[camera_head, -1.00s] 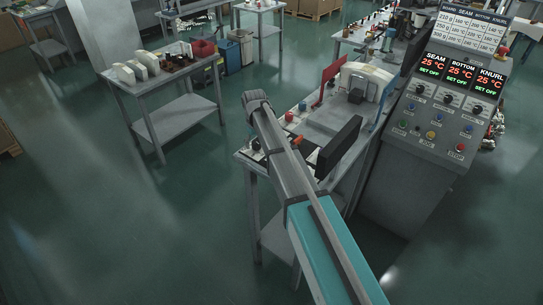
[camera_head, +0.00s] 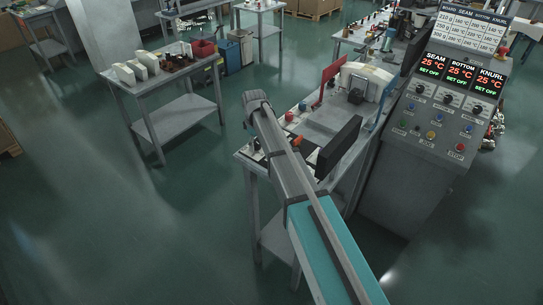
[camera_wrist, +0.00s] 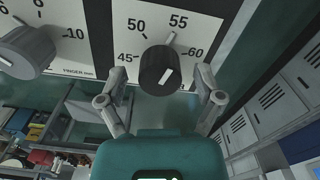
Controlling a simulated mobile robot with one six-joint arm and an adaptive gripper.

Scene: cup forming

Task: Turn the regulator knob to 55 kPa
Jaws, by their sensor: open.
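The regulator knob (camera_wrist: 158,68) is dark and round, with a white mark on its face, in the upper middle of the wrist view. It sits on a white dial plate (camera_wrist: 205,28) printed 45, 50, 55 and 60. A pale pointer (camera_wrist: 169,39) stands out from the knob toward the 55. My gripper (camera_wrist: 161,82) is open, one finger on each side of the knob, with visible gaps on both sides in the picture. Whether either finger touches it cannot be seen. The head view shows my arm, but I cannot make out the knob there.
A second grey knob (camera_wrist: 27,50) with its own scale is at left in the wrist view. Grey lockers (camera_wrist: 268,103) stand at right. In the head view, a control panel (camera_head: 440,115) stands right of my arm, beside a workbench. Open green floor (camera_head: 90,230) lies left.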

